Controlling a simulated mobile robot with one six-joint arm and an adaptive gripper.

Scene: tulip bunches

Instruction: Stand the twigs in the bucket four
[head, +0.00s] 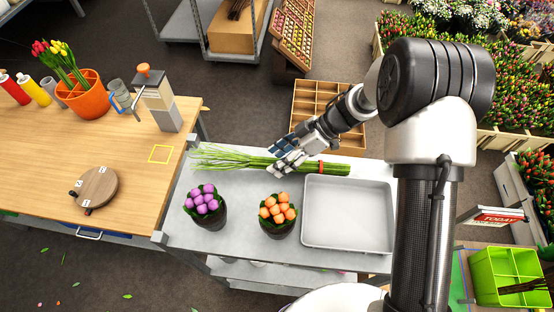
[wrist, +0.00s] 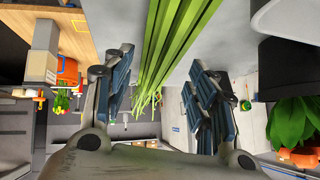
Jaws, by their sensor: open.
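A bunch of long green stems (head: 265,163), tied with an orange-red band (head: 321,168), lies flat along the back of the grey table. My gripper (head: 281,155) is at the bunch. In the wrist view my gripper (wrist: 158,75) is open, and the stems (wrist: 168,45) run between its two spread fingers. I cannot tell whether the fingers touch them. Dark twigs (head: 528,286) show at a lime green divided crate (head: 490,262) at the lower right. More dark twigs (head: 237,8) stand in a cardboard box at the top. No bucket marked four is readable.
On the grey table (head: 235,245) are a dark pot of purple blooms (head: 205,205), one of orange blooms (head: 277,213) and an empty grey tray (head: 348,215). The wooden table (head: 130,150) at left holds an orange bucket of tulips (head: 84,97) and a round turntable (head: 95,188).

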